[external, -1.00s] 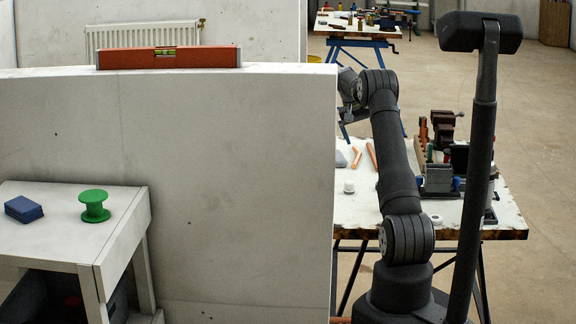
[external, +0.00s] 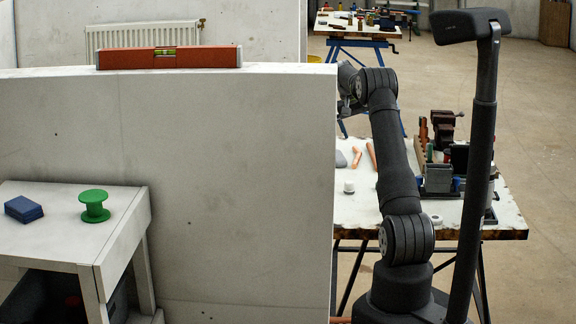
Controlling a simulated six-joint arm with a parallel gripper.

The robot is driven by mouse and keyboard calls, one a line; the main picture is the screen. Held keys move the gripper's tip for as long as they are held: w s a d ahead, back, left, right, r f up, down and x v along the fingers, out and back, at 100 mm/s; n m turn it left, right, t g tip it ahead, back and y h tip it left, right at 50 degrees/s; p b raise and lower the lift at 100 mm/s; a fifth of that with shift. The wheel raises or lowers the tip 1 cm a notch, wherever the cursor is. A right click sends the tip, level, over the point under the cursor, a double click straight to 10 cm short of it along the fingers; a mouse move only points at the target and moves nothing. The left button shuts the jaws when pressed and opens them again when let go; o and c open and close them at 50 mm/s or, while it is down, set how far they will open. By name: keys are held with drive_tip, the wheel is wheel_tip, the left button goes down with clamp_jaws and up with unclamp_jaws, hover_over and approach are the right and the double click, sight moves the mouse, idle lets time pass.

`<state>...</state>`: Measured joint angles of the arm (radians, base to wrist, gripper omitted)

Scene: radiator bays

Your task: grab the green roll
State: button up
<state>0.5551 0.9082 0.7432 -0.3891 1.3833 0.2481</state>
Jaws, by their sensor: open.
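The green roll (external: 94,206) is a spool with a wide top and bottom flange. It stands upright on the white cabinet top (external: 60,237) at the lower left. My arm stands at the right, on the other side of a pale partition wall from the roll. My gripper is hidden behind the wall's right edge, so its fingers do not show. It is far from the roll, and nothing touches the roll.
A blue block (external: 23,209) lies left of the roll. The tall partition wall (external: 225,180) stands between cabinet and arm, with a red spirit level (external: 168,57) on its top edge. A workbench (external: 485,218) with tools and vises stands behind my arm.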

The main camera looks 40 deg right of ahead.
drive_tip(key=shift+c, duration=0.2)
drive_tip(key=c, duration=0.5)
drive_tip(key=s+d+f+m+t, duration=0.3)
drive_tip(key=s+f+t, duration=0.1)
drive_tip(key=s+f, duration=0.25)
drive_tip(key=shift+y, duration=0.3)
drive_tip(key=x, duration=1.1)
drive_tip(key=shift+s+f, duration=0.25)
drive_tip(key=shift+d+x, duration=0.15)
drive_tip(key=shift+x, duration=1.15)
drive_tip(key=shift+d+x, duration=0.2)
drive_tip(key=shift+x, duration=1.1)
